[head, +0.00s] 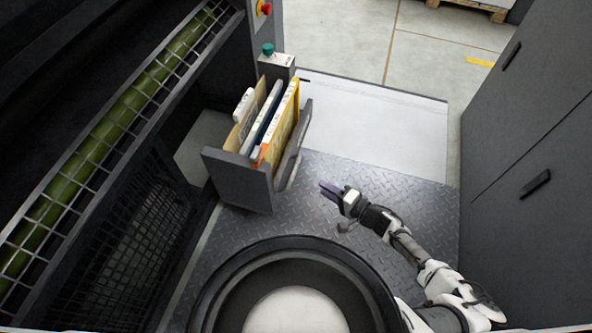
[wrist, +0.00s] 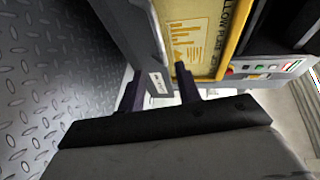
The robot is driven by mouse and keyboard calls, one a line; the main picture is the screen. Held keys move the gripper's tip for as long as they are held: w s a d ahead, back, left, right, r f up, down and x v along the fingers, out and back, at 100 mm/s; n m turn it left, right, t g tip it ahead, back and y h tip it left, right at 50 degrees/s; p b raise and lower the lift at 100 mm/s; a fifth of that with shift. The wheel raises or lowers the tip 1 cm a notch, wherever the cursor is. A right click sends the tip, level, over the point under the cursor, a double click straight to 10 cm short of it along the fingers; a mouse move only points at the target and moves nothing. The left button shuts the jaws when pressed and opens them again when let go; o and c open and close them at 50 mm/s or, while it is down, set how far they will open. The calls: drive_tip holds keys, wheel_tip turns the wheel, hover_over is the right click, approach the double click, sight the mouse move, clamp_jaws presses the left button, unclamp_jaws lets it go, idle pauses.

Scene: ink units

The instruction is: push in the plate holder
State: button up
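The plate holder (head: 238,182) is a dark grey open-topped rack, pulled out from the machine on the left in the head view. It holds several upright flat items, including a yellow one (head: 280,125). A bar-like handle (head: 292,165) runs along its right side. My gripper (head: 328,188) is just right of the holder, apart from it, with dark purple fingers. In the wrist view my gripper (wrist: 160,90) has its fingers spread. The holder's grey panel edge (wrist: 150,45), with a small white label, shows beyond and between them. I cannot tell the exact gap.
The machine's mesh guard (head: 120,235) and green roller (head: 110,125) stand at the left. A control post with a teal button (head: 268,50) is behind the holder. Dark cabinets (head: 530,150) line the right. The diamond-plate floor (head: 400,190) is clear between.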

drive_tip(key=b+x, duration=0.2)
drive_tip(key=x, duration=1.1)
drive_tip(key=shift+w+a+f, duration=0.1)
drive_tip(key=shift+w+a, duration=0.1)
drive_tip(key=shift+a, duration=0.05)
drive_tip(key=shift+c, duration=0.4)
clamp_jaws()
